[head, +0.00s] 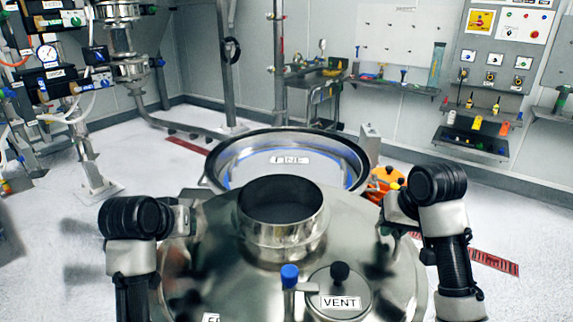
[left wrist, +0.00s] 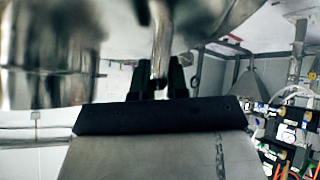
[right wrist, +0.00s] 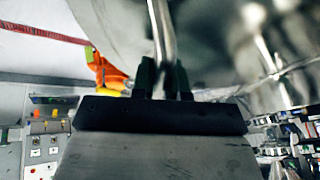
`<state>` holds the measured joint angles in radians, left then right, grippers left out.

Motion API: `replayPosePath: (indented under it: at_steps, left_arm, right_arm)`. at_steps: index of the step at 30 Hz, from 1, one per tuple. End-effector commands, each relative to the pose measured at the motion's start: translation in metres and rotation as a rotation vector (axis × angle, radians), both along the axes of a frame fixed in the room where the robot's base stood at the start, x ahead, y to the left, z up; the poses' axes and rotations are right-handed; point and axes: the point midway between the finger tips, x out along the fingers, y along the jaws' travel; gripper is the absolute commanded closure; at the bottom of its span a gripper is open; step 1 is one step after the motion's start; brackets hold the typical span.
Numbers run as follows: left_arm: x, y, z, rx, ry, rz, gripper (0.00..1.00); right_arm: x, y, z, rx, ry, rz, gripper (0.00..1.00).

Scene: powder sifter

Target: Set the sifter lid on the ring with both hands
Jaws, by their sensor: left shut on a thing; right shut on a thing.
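The shiny metal sifter lid (head: 222,262) fills the lower middle of the head view. It has an open central collar, a port labelled VENT and a blue-capped fitting. The sifter ring (head: 215,163) stands beyond it, with a screen marked FINE inside. The lid hides the ring's near side; their height gap cannot be told. My left gripper (left wrist: 162,82) is shut on a bar handle at the lid's left side. My right gripper (right wrist: 165,82) is shut on a matching handle at the right side. In the head view the fingertips are hard to make out.
An orange object (head: 385,184) sits just right of the ring. Pipes and valves (head: 130,70) stand at the left. A grey shelf (head: 398,86) and a control panel (head: 495,60) are on the back wall. The floor beside both arms is mostly clear.

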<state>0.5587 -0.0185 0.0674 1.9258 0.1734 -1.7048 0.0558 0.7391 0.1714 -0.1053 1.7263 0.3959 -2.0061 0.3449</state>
Motion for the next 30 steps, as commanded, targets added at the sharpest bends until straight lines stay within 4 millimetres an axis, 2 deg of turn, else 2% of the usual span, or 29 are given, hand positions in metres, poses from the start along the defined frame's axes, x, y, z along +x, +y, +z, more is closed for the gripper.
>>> replayPosePath:
  at_steps: [1, 11, 30]
  left_arm:
    - [0.001, 0.0, 0.005, -0.001, -0.012, 0.002, 1.0]
    - [0.006, 0.001, 0.007, -0.001, -0.013, 0.003, 1.0]
    - [0.058, 0.001, 0.015, 0.0, -0.013, 0.003, 1.0]
  right_arm:
    - [0.001, -0.001, 0.005, 0.001, -0.011, -0.003, 1.0]
    - [0.006, 0.0, 0.006, 0.001, -0.011, -0.001, 1.0]
    - [0.058, -0.001, 0.014, 0.001, -0.012, -0.003, 1.0]
